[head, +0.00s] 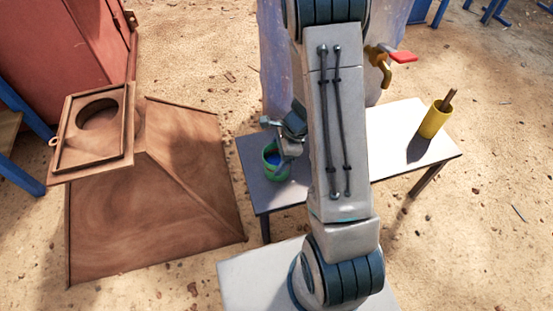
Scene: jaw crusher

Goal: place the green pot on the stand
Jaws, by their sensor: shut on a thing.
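The green pot (270,168) is a small open cup with blue inside, at the left end of a grey-white table (412,138). My gripper (286,152) is shut on the pot's right side, with its fingers partly hidden. I cannot tell whether the pot touches the tabletop or hangs just above it. My arm crosses the middle of the table and hides part of it. No separate thing is clearly recognisable as the stand.
A yellow cup (433,122) with a brown stick stands at the table's right end. A brown hopper-like housing (140,215) with a round opening is at left. A brass tap with a red handle (403,57) is behind my arm. The table's right part is mostly clear.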

